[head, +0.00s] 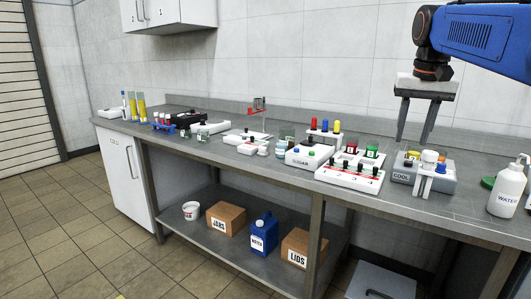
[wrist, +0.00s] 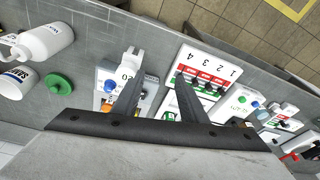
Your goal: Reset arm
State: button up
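My blue arm (head: 480,35) reaches in from the upper right in the head view. My gripper (head: 413,140) hangs above the right part of the bench, fingers pointing down and spread apart. In the wrist view my gripper (wrist: 156,82) shows two dark fingers with a clear gap and nothing held between them. Below it are the grey COOL unit (head: 422,177) and the white panel (head: 348,176) numbered 1 to 4, which also shows in the wrist view (wrist: 210,72). The fingers appear clear of both.
A white WATER bottle (head: 506,192) stands at the right, beside a green lid (head: 488,182). JARS (head: 225,219) and LIDS (head: 301,248) boxes sit on the lower shelf.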

jog(key=s+a+f+n+t, duration=0.1)
jog(key=s+a+f, duration=0.3)
jog(key=s+f, duration=0.9)
jog(key=s+a+f+n+t, duration=0.1)
jog(key=s+a+f+n, duration=0.2)
jog(key=s+f, duration=1)
notch_tip(320, 180, down, 4)
jog(key=shift+s+a+r+y, duration=0.1)
jog(key=shift+s+a+y, duration=0.2)
jog(key=shift+a, duration=0.8)
